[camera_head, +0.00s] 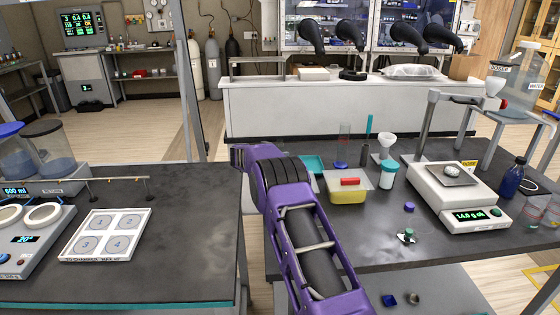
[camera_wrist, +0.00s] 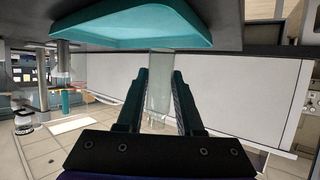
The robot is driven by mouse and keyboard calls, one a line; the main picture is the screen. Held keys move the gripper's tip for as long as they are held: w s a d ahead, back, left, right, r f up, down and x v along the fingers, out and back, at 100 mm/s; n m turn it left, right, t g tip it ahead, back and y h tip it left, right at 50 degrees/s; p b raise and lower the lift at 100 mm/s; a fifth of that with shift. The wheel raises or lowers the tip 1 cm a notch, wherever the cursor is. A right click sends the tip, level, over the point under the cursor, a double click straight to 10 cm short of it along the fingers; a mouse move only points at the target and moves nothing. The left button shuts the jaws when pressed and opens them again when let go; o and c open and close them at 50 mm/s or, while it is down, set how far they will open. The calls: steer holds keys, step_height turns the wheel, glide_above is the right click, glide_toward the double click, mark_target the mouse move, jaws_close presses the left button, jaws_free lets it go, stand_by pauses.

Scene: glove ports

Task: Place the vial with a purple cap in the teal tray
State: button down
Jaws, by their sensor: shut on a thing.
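My gripper (camera_wrist: 160,76) shows in the wrist view with its two dark teal fingers shut on a clear vial (camera_wrist: 159,95). No purple cap can be made out on this vial; its ends are hard to see. The teal tray (camera_wrist: 205,35) fills the top of the wrist view, close to the fingertips and the vial's upper end. I cannot tell whether the vial touches it. In the head view the teal tray (camera_head: 314,163) is partly hidden behind my purple arm, and my gripper is hidden there.
Right of the tray are a yellow container (camera_head: 348,196) with a red item, a teal-capped jar (camera_head: 388,176), a clear cylinder (camera_head: 345,143) and a balance (camera_head: 455,195). A small purple item (camera_head: 409,207) lies on the dark bench. A numbered white tray (camera_head: 108,235) is at left.

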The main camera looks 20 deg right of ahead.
steer(key=shift+f, duration=1.15)
steer(key=shift+f, duration=0.2)
steer(key=c, duration=0.5)
jaws_free()
steer(key=shift+c, duration=0.2)
steer(key=shift+r, duration=0.25)
steer(key=v, duration=1.2)
